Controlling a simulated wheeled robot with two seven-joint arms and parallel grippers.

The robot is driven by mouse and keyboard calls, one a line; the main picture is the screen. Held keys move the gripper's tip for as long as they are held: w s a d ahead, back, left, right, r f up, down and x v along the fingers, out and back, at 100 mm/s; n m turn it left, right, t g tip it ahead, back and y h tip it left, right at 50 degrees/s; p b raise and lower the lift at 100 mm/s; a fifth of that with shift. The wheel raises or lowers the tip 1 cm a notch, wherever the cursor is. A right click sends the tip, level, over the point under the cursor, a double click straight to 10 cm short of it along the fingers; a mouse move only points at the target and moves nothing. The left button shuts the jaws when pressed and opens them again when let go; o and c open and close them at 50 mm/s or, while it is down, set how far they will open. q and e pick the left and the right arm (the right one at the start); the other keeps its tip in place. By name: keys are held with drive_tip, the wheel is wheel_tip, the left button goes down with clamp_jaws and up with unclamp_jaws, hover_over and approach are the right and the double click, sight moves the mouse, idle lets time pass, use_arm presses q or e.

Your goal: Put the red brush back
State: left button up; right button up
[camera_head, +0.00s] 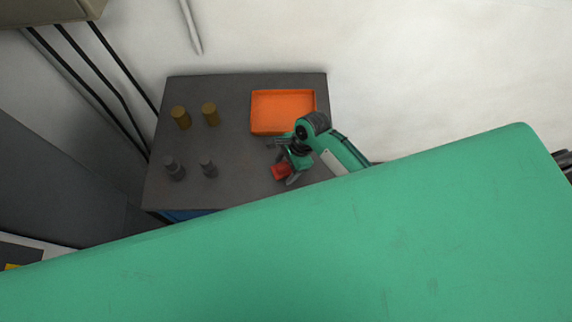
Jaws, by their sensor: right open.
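The red brush (282,171) is on the right part of the dark grey table, below the orange tray. My right gripper (287,165) is right at the brush, with its fingers around or beside it; I cannot tell which. The gripper is open. My right arm comes in from the right and covers part of the table. The orange tray (256,130) lies at the back right of the table and looks empty. My left gripper is not in view.
Two brown cylinders (210,115) stand at the back left of the dark grey table (235,185). Two dark grey cylinders (174,169) stand nearer the front left. The middle of the table is clear. A large green surface fills the lower view and hides the table's front right.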

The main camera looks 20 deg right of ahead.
drive_tip(key=shift+r, duration=0.1)
drive_tip(key=b+v, duration=0.3)
drive_tip(key=v, duration=0.7)
drive_tip(key=shift+d+r, duration=0.2)
drive_tip(key=shift+r, duration=0.15)
drive_tip(key=shift+d+r, duration=0.25)
drive_tip(key=shift+r, duration=0.4)
drive_tip(key=shift+f, duration=0.1)
